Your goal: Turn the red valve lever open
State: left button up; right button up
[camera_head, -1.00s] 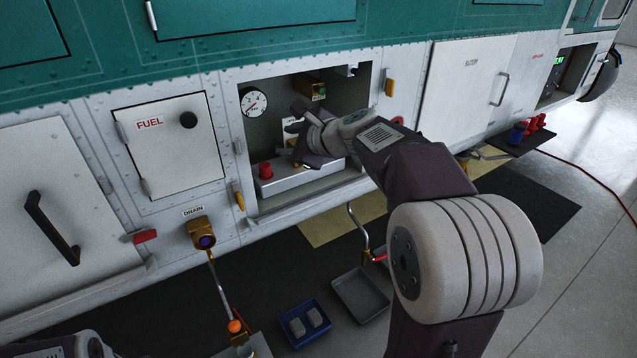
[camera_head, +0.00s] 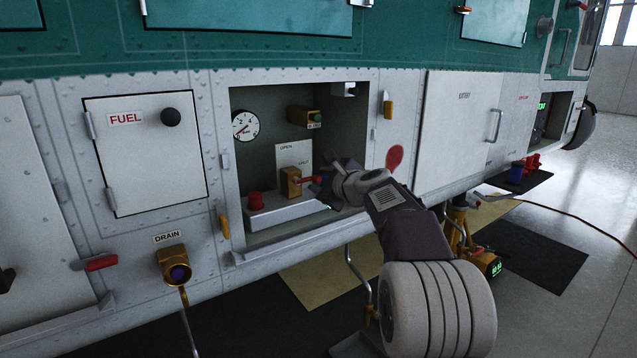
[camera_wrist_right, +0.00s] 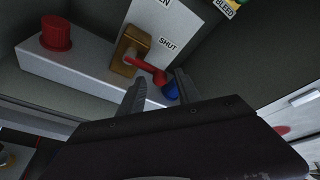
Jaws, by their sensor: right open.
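The red valve lever (camera_head: 310,180) sits on a brass valve body (camera_head: 291,183) inside the open bay. In the right wrist view the lever (camera_wrist_right: 146,66) runs from the brass body (camera_wrist_right: 128,50) to a blue tip (camera_wrist_right: 171,90), on the side of the SHUT label (camera_wrist_right: 168,43). A white plate (camera_head: 286,157) behind it has OPEN at its top. My right gripper (camera_head: 324,186) is at the lever's outer end. In the wrist view its open fingers (camera_wrist_right: 160,88) stand either side of the blue tip; contact is unclear. My left gripper is out of view.
A red knob (camera_head: 255,201) stands on the grey block (camera_head: 285,215) left of the valve. The bay's frame (camera_head: 220,160) bounds the space around my right gripper.

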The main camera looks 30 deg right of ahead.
jog(key=shift+x, duration=0.95)
